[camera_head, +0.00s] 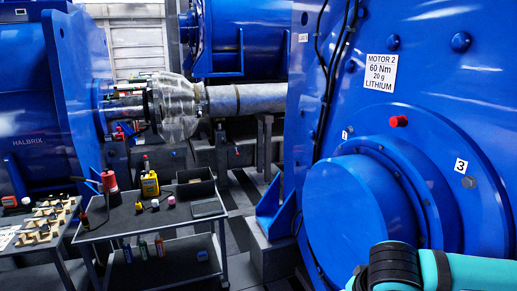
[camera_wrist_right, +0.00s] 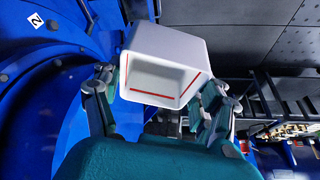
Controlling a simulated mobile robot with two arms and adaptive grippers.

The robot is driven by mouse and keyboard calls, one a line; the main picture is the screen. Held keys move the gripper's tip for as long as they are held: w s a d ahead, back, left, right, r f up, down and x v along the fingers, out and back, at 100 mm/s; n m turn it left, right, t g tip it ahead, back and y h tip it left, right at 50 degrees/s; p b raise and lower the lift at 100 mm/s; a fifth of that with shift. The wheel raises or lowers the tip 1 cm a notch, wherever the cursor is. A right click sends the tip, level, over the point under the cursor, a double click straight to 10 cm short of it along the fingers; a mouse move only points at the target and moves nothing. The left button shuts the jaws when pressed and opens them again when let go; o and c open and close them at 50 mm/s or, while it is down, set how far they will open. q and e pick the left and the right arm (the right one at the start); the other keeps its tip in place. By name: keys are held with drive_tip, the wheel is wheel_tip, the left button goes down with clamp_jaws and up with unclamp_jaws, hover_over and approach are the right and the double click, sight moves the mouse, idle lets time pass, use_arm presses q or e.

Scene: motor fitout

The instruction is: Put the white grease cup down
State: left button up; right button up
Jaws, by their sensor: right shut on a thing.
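The white grease cup (camera_wrist_right: 160,62) shows in the right wrist view. It is a square, open-topped cup with red lines inside, tilted, and its inside looks empty. My right gripper (camera_wrist_right: 158,98) is shut on it, with one finger at each side of the cup. In the head view only a teal and black part of my arm shows at the bottom right, in front of the large blue motor (camera_head: 340,215); the cup and the right gripper are not seen there. My left gripper is in neither view.
A grey cart (camera_head: 110,228) with bottles, an open dark bin (camera_head: 195,187) and a flat dark tray (camera_head: 208,208) stands at lower left. A table (camera_head: 60,250) with wooden blocks is left of it. The motor's plate (camera_head: 381,73) reads 60 Nm, 20 g, lithium. Dark floor lies between cart and motor.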

drive_tip(key=shift+s+r+p, duration=0.3)
drive_tip(key=shift+s+r, duration=0.4)
drive_tip(key=shift+s, duration=0.2)
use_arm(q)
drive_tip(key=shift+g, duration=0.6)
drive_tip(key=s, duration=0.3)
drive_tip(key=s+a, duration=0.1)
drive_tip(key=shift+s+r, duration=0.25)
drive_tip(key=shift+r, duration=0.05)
use_arm(e)
drive_tip(key=shift+f, duration=0.1)
